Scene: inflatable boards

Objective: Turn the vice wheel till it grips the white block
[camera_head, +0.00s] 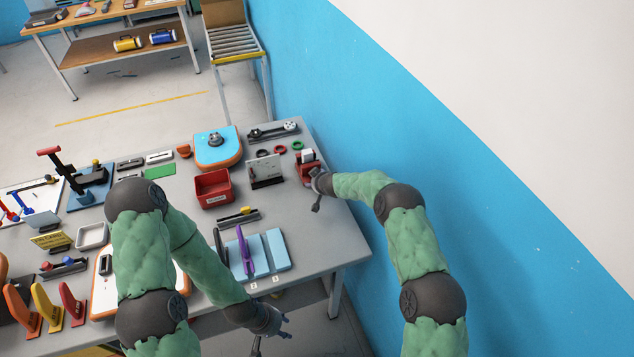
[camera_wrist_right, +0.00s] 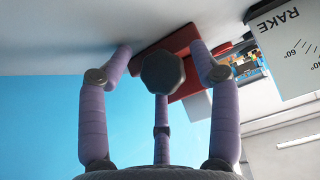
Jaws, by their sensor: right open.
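The red vice (camera_head: 309,174) stands near the right end of the grey table, with the white block (camera_head: 306,155) at its top. In the right wrist view the dark lobed vice wheel (camera_wrist_right: 163,73) sits between the spread fingers of my right gripper (camera_wrist_right: 163,62). This gripper is open, with visible gaps to the wheel on both sides. The red vice body (camera_wrist_right: 186,62) and the white block (camera_wrist_right: 197,106) show behind the wheel. I cannot tell whether the block touches both jaws. My left gripper (camera_head: 272,332) hangs off the table's front edge, open and empty.
A sign panel (camera_head: 265,171) and a red bin (camera_head: 212,188) stand left of the vice. A blue wall (camera_head: 345,150) runs close along the table's right side. Light-blue boards (camera_head: 277,250) lie near the front edge. The table's front right corner is bare.

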